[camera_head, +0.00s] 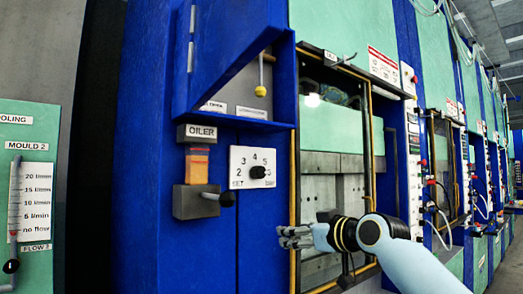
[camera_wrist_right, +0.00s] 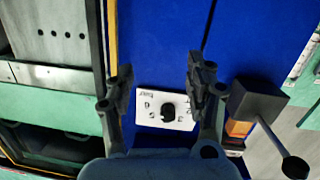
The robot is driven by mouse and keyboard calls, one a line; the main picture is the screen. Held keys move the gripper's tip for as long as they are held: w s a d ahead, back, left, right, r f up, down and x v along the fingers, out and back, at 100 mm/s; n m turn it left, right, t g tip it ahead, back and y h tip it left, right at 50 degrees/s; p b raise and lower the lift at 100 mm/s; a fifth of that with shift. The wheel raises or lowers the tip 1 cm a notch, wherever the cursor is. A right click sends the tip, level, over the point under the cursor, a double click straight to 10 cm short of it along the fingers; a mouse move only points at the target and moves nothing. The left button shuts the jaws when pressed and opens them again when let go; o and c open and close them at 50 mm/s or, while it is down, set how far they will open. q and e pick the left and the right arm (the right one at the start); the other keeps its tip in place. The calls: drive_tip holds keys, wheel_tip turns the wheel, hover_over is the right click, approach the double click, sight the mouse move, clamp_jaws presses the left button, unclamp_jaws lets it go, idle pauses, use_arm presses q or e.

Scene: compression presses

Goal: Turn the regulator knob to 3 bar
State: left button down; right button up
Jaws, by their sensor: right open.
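The regulator knob (camera_head: 257,171) is a small black knob on a white dial plate (camera_head: 239,163) marked SET, with numbers from 2 upward. The plate is on the blue press panel, right of the oiler. The knob's pointer is too small to read. My right gripper (camera_head: 284,237) is open and empty, below and right of the dial in the head view. In the right wrist view the knob (camera_wrist_right: 168,113) and its plate (camera_wrist_right: 150,100) appear upside down between the spread fingers of the gripper (camera_wrist_right: 159,75), apart from them. My left gripper is not in view.
The oiler (camera_head: 197,168) with its black-tipped lever (camera_head: 227,199) juts out left of the dial. A blue cabinet door (camera_head: 225,45) stands open above it. The press window (camera_head: 330,185) is to the right. The blue panel below the dial is clear.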

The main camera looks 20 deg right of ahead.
drive_tip(key=n+t+y+p, duration=0.1)
drive_tip(key=n+y+p, duration=0.1)
approach(262, 172)
drive_tip(key=p+x, duration=0.2)
drive_tip(key=x, duration=0.6)
drive_tip(key=shift+w+a+r+p, duration=0.1)
drive_tip(key=shift+w+r+p, duration=0.05)
drive_tip(key=shift+w+p, duration=0.15)
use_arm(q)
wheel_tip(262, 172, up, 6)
use_arm(e)
drive_tip(key=shift+w+a, duration=0.2)
drive_tip(key=shift+w, duration=0.35)
